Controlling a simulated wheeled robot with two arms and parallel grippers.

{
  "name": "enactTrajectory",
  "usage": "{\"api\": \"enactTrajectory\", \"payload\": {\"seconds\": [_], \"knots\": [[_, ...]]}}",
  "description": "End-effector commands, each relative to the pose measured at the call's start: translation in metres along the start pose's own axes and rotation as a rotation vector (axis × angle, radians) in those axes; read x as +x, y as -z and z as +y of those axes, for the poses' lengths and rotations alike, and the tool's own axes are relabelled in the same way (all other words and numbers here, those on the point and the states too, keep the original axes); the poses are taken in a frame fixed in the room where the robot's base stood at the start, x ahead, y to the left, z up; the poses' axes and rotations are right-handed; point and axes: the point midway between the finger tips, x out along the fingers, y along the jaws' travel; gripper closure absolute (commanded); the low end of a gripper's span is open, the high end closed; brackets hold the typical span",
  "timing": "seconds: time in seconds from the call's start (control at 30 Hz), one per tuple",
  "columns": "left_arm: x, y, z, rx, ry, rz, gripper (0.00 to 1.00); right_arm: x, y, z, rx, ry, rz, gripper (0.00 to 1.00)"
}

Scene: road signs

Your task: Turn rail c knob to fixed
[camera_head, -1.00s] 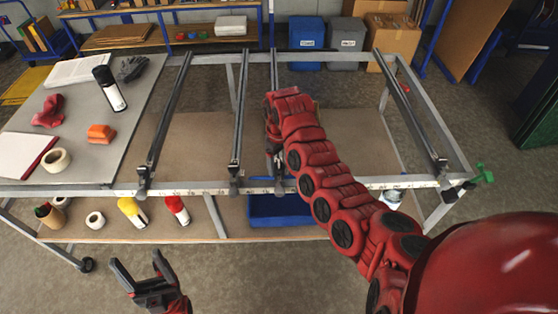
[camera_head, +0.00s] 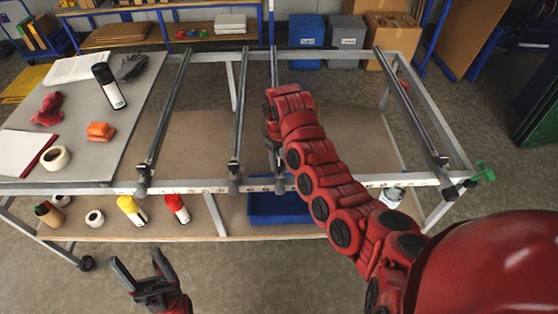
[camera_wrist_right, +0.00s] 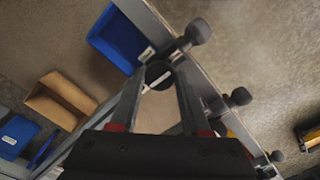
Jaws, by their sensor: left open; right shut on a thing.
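Rail c (camera_head: 274,68) is the third slanted rail of the metal frame, and my right arm covers its near part. My right gripper (camera_head: 275,158) is low at the near end of this rail. In the right wrist view, its fingers (camera_wrist_right: 158,84) are shut on a dark round knob (camera_wrist_right: 158,73), which looks like the rail c knob. The knob's setting and any marking on it cannot be read. My left gripper (camera_head: 139,262) is open and empty in front of the table, away from the rails.
Rail b (camera_head: 238,120) runs close on the left, with a grey end knob (camera_head: 233,187) at the front beam. A blue bin (camera_head: 262,208) sits on the lower shelf. A grey board (camera_head: 85,150) with loose items fills the left side. Space right of my arm is open.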

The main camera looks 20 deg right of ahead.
Motion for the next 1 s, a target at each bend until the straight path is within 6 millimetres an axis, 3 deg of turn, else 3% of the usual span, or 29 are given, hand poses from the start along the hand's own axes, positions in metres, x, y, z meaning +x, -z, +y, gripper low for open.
{"api": "enactTrajectory", "payload": {"seconds": [0.33, 1.0], "knots": [[-0.015, -0.003, 0.001, 0.000, 0.000, 0.000, 0.27, 0.001, 0.002, -0.001, 0.244, 0.000, 0.003, 1.00], [0.002, 0.000, 0.000, 0.000, 0.000, 0.000, 0.27, -0.003, 0.001, 0.000, 0.881, 0.000, 0.004, 1.00]]}}
